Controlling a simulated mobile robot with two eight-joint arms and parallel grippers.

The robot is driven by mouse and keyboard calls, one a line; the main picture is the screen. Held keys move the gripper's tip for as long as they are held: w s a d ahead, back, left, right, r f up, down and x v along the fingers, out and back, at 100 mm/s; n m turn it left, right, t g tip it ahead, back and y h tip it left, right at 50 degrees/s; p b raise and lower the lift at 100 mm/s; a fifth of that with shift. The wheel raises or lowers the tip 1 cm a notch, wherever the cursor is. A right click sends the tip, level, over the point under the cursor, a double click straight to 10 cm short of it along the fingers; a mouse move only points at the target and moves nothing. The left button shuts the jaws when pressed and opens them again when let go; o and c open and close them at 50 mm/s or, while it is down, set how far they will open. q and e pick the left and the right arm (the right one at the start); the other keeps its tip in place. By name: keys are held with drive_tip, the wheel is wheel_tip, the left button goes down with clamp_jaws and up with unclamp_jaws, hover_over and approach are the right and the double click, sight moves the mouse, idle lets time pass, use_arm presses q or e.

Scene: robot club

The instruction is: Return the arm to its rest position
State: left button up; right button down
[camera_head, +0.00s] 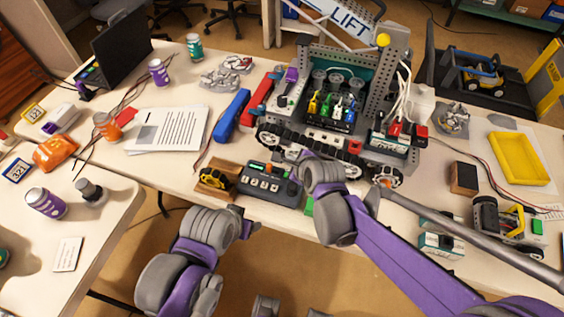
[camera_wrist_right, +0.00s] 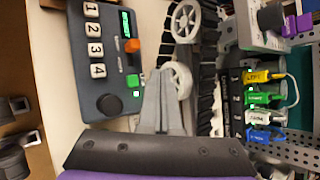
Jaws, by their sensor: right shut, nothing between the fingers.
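My right arm (camera_head: 400,245), purple and grey, reaches in from the lower right of the head view. Its wrist (camera_head: 325,190) is over the table's front edge, just right of the grey control box (camera_head: 262,183); its fingers are hidden there. In the right wrist view my right gripper (camera_wrist_right: 163,105) is shut and empty, its grey fingertips close to white wheels (camera_wrist_right: 181,80); contact cannot be told. The control box (camera_wrist_right: 105,60) with numbered buttons lies left of it. My left arm (camera_head: 190,262) is folded at the lower left; its gripper (camera_head: 243,218) is small and dark, its jaws unclear.
A tracked robot (camera_head: 340,110) with coloured plugs stands close beyond my right wrist. Small devices (camera_head: 440,240) lie by the right forearm. Open floor (camera_head: 285,260) shows between the arms.

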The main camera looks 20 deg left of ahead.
drive_tip(key=s+d+r+n+h+p, duration=0.1)
drive_tip(key=s+d+n+h, duration=0.1)
drive_tip(key=s+d+n, duration=0.4)
drive_tip(key=s+d+r+n+g+h+p, duration=0.1)
drive_tip(key=s+d+n, duration=0.5)
drive_tip(key=d, duration=0.7)
drive_tip(key=s+d+r+n+h+p, duration=0.1)
drive_tip(key=s+d+r+n+h, duration=0.1)
drive_tip(key=s+d+n, duration=0.5)
drive_tip(key=s+d+h, duration=0.1)
drive_tip(key=d, duration=0.2)
drive_tip(key=shift+d+r+g, duration=0.3)
drive_tip(key=shift+r, duration=0.1)
